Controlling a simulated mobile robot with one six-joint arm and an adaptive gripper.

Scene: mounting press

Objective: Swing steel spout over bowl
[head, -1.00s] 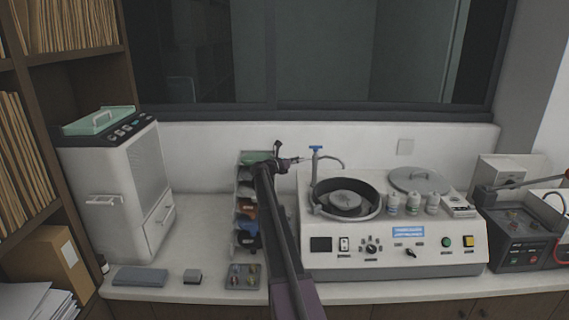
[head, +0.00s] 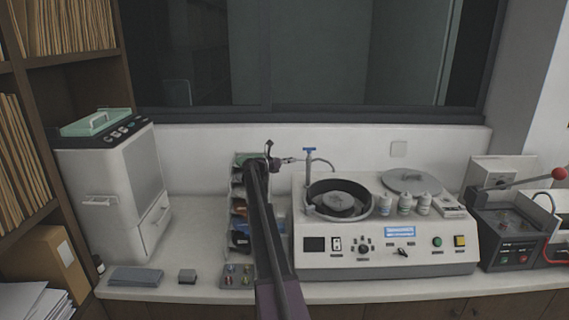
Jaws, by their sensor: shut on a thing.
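The steel spout (head: 323,161) is a thin curved tube on an upright post with a blue handle, at the back left of the grinder-polisher. Its curved end reaches right, at the back edge of the round dark bowl (head: 313,207). The bowl has a grey disc inside. My gripper (head: 290,160) is at the left of the post, level with the tube, and is shut on the spout. The exact contact is too small to make out. My arm comes up from the bottom of the view and hides part of the counter.
A rack of coloured items (head: 238,208) stands left of my arm. Small bottles (head: 405,203) and a round grey lid (head: 411,180) sit right of the bowl. A press with a red-knobbed lever (head: 520,183) is at far right. A white cabinet (head: 100,180) stands left.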

